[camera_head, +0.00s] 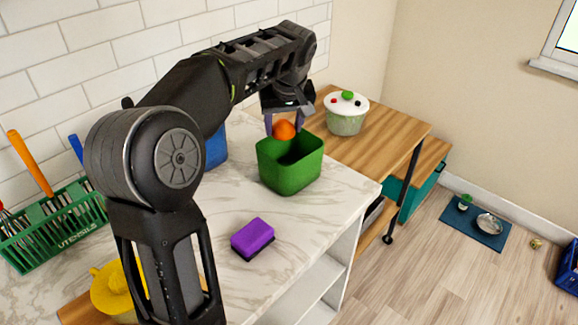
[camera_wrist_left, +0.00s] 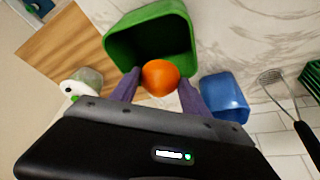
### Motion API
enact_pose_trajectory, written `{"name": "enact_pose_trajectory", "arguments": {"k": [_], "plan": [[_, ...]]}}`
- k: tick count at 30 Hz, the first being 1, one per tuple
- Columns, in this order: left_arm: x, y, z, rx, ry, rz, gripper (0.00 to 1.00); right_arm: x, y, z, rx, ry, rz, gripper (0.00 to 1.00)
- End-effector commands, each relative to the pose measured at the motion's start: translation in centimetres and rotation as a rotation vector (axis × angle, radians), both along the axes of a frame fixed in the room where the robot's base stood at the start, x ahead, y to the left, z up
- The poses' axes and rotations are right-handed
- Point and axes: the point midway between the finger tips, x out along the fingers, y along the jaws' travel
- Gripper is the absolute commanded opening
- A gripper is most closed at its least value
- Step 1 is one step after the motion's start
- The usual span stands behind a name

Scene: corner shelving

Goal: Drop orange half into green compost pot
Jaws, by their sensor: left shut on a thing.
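The orange half (camera_head: 284,130) is held between the fingers of my left gripper (camera_head: 285,122), at the back rim of the green compost pot (camera_head: 290,180) in the head view. In the left wrist view the orange half (camera_wrist_left: 161,77) sits between the two purple fingertips (camera_wrist_left: 160,88), and it overlaps the near rim of the green pot (camera_wrist_left: 118,40). The pot stands open on the marble counter, and its visible inside looks empty. My left gripper is shut on the orange half. My right gripper is in neither view.
A purple sponge (camera_head: 252,238) lies on the counter in front. A green utensils basket (camera_head: 50,225) and a yellow pot (camera_head: 118,290) are at left. A white-lidded pot (camera_head: 346,112) stands on the wooden surface (camera_head: 385,140).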

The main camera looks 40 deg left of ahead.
Motion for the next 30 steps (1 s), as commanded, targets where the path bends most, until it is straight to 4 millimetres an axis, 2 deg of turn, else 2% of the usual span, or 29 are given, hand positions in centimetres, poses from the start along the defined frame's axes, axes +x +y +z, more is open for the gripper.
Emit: {"name": "enact_pose_trajectory", "arguments": {"k": [1, 9, 21, 22, 30], "plan": [[0.0, 0.0, -1.2, 0.0, 0.0, 0.0, 0.15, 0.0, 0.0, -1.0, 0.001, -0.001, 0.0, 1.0], [0.0, 0.0, -3.8, -0.001, 0.001, -0.001, 0.15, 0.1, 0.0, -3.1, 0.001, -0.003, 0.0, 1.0], [0.0, 0.0, -4.1, 0.0, 0.0, 0.0, 0.15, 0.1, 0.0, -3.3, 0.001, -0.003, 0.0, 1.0], [0.0, 0.0, -4.1, 0.0, 0.0, 0.0, 0.55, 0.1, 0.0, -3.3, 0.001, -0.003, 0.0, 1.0], [0.0, 0.0, -4.1, 0.0, 0.0, 0.0, 0.77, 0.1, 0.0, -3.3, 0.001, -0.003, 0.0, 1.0]]}}
